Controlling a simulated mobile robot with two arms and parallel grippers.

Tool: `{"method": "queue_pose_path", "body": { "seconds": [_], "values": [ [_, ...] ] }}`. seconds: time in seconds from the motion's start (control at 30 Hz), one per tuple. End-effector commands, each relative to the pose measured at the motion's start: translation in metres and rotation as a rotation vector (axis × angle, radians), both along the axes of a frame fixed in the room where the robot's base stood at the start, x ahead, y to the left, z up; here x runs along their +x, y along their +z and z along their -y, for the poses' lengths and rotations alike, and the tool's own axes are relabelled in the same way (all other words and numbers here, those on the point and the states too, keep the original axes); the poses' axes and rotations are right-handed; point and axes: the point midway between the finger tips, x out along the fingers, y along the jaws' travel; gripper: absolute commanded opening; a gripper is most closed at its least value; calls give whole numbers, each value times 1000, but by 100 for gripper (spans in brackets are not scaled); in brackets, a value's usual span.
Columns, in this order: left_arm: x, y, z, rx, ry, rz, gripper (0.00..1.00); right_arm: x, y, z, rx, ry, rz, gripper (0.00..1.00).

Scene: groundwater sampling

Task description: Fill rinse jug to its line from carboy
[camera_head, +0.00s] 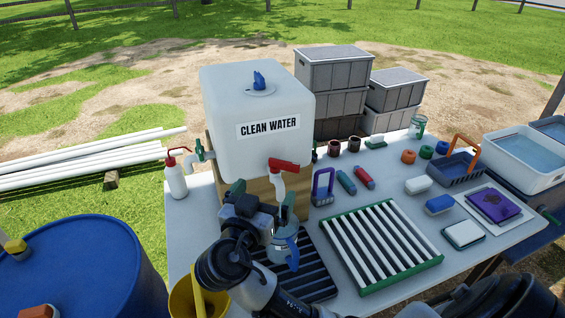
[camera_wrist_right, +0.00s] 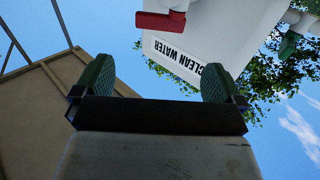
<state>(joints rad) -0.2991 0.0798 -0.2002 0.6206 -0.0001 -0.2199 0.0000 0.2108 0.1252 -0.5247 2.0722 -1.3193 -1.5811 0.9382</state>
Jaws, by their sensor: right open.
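The carboy (camera_head: 255,125) is a white tank labelled CLEAN WATER on a wooden stand. Its red tap lever (camera_head: 284,164) tops a white spout at the front; in the right wrist view the red lever (camera_wrist_right: 160,22) shows beyond the fingertips. A clear jug (camera_head: 281,252) with a blue handle stands below the spout on a dark slatted rack; its line and water level cannot be made out. My right gripper (camera_head: 262,194) is open, its green fingertips just below and left of the lever, apart from it. Both fingers show empty in the wrist view (camera_wrist_right: 158,82). My left gripper is out of view.
A white rack with a green frame (camera_head: 385,240) lies right of the jug. A red-topped wash bottle (camera_head: 175,178) stands left of the carboy. A yellow bucket (camera_head: 186,300) and blue drum (camera_head: 90,265) are at lower left. Small tools, a basket and pads occupy the right table.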

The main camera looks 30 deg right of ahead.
Motion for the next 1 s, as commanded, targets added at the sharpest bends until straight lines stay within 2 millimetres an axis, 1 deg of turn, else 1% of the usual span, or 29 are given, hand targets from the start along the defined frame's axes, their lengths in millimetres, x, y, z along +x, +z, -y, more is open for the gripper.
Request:
{"method": "queue_pose_path", "body": {
  "seconds": [0.07,0.17,0.5,0.6,0.8,1.0],
  "values": [
    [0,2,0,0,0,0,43,1,1,2,13,0,19,100],
    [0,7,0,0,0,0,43,7,3,10,14,-1,22,100],
    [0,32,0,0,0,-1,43,44,4,61,10,-2,19,100],
    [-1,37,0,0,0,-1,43,53,3,73,11,-1,18,100],
    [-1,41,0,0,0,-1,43,63,1,85,13,0,18,100],
    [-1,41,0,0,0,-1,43,64,0,87,15,1,19,100]
  ]
}}
